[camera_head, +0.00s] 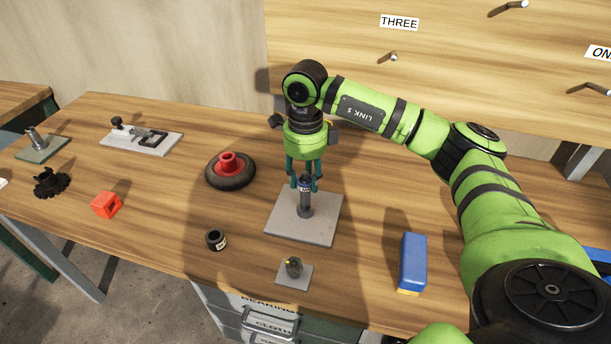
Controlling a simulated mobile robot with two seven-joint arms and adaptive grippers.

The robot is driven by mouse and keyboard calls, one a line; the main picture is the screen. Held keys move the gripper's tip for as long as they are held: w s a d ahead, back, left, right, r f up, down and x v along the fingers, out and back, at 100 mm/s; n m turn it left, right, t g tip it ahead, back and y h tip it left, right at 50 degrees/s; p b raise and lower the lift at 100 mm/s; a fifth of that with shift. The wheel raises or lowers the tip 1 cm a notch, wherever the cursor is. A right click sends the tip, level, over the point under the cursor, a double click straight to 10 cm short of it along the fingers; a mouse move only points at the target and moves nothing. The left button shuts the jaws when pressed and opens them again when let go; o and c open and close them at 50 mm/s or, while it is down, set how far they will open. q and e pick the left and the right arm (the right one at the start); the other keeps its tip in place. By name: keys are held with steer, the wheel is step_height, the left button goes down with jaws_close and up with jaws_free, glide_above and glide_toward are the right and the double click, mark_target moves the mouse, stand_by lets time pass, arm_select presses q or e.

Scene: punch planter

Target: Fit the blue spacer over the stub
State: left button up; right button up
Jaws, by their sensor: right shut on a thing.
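The blue spacer (304,185) is a small dark-blue ring between the fingers of my right gripper (304,187), which points straight down and is shut on it. The stub (306,207) is a dark grey upright post on a square grey plate (278,223) near the middle of the table. The spacer is at the top of the stub, in line with it. I cannot tell how far it is around the stub, since the fingers partly cover it. My left gripper is not in view.
A small dark jar (216,240), a small plate with a dark knob (293,270) and a blue box (413,262) stand nearer the front. A red cube (106,205) and a black gear (51,183) are at left.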

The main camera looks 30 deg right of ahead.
mark_target(305, 196)
steer(key=shift+r+p, duration=1.75)
steer(key=shift+r, duration=1)
steer(key=shift+f+b, duration=4.6)
steer(key=shift+f, duration=1.3)
